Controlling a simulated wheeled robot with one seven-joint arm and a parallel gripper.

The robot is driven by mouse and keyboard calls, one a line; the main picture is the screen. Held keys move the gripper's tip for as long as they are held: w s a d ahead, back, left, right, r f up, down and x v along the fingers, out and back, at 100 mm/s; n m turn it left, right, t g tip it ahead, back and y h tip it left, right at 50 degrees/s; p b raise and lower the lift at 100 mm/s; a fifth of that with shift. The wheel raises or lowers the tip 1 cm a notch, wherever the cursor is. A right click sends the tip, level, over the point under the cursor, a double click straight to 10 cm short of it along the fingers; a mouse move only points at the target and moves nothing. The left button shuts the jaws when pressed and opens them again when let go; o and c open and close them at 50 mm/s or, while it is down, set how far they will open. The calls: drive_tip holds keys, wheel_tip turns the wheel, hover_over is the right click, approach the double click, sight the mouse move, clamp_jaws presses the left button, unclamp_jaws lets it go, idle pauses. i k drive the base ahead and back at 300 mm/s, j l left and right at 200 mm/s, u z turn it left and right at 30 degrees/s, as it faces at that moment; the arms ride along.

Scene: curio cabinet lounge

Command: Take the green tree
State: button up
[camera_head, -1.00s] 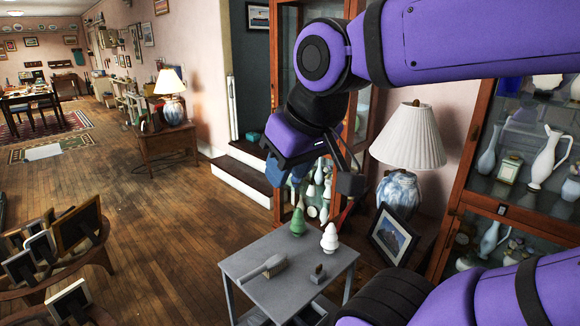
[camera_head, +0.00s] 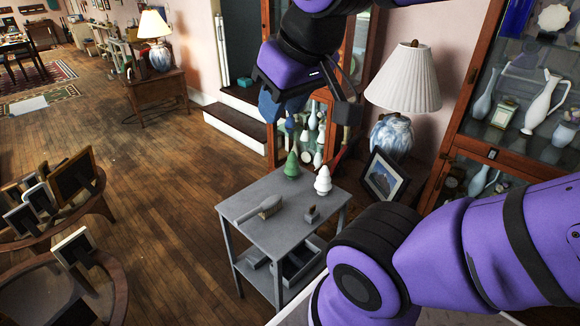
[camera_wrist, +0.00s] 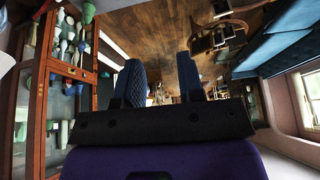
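The green tree (camera_head: 291,165) is a small figurine standing upright on the back part of a grey side table (camera_head: 285,238) in the head view. A white tree (camera_head: 323,181) stands close to its right. My gripper (camera_head: 278,106) is in the air above the table, with blue fingers, apart from the tree. In the wrist view my gripper (camera_wrist: 159,66) shows two fingers spread with an empty gap between them.
A brush (camera_head: 260,209) and a small block-like item (camera_head: 312,214) lie on the table's front half. A lamp (camera_head: 405,85) and a framed picture (camera_head: 384,175) stand to the right, near glass cabinets. The wooden floor between is clear.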

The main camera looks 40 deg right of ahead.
sight(292, 169)
drive_tip(key=l, duration=0.45)
drive_tip(key=i+l, duration=0.15)
drive_tip(key=l, duration=0.7)
drive_tip(key=i, duration=0.05)
